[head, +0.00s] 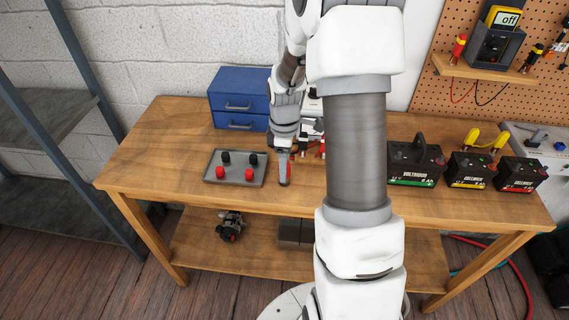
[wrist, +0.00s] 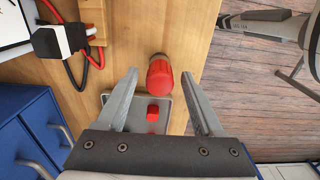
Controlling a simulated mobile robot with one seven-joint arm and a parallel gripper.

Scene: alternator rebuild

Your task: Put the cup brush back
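A red, rounded piece with a brownish, metallic-looking end, probably the cup brush (wrist: 160,78), stands or lies on the bench just beyond the tray edge in the wrist view. My gripper (wrist: 161,74) has its two fingers spread on either side of it, with a visible gap on both sides. In the head view my gripper (head: 284,168) points down just right of the grey tray (head: 211,178), and red shows at its tip. My arm hides part of the bench behind it.
The tray holds black and red caps. A blue drawer box (head: 239,88) stands behind it. Several batteries, including a large one (head: 415,164), stand to the right. A pegboard shelf (head: 484,68) holds a meter. The bench's left end is clear.

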